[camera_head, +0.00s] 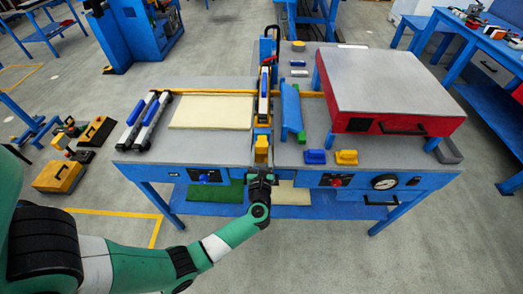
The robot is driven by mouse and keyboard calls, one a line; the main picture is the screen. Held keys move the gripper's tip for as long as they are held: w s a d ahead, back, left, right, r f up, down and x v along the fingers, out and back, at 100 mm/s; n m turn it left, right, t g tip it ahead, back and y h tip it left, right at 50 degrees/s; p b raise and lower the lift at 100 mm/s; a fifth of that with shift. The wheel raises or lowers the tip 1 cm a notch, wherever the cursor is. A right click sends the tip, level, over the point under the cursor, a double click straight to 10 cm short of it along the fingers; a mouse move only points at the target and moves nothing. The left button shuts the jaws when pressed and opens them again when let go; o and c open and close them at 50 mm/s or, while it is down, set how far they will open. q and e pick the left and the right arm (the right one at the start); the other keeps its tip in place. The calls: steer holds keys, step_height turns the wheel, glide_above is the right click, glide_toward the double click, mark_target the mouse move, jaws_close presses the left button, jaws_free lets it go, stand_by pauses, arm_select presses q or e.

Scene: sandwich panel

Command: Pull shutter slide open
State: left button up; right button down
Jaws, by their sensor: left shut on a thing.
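A narrow blue-and-yellow slide assembly (264,98) runs front to back along the middle of the workbench. A yellow block (262,144) sits at its front end, by the bench's front edge; it looks like the shutter slide's handle. My left gripper (261,171) is at that front edge, pointing away from me, shut just at the near end of the yellow block. The fingers are small and dark, so the exact contact is hard to see. How far the shutter is open cannot be told. My right gripper is not in view.
A cream panel (212,111) lies on the bench's left half, beside two blue-and-white bars (145,120). A grey-topped red box (388,85) stands on the right, with blue and yellow blocks (346,157) before it. A gauge (384,182) is on the front face. Floor in front is clear.

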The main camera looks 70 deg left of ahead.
arm_select(q)
steer(key=shift+d, duration=0.2)
steer(key=shift+p+v, duration=0.45)
steer(key=shift+v, duration=1.65)
steer(key=o, duration=1.1)
steer(key=shift+c, duration=0.2)
steer(key=shift+s+d, duration=0.1)
glide_toward(262, 151)
steer(key=v, duration=0.4)
steer(key=shift+s+p, duration=0.1)
steer(key=shift+p, duration=0.3)
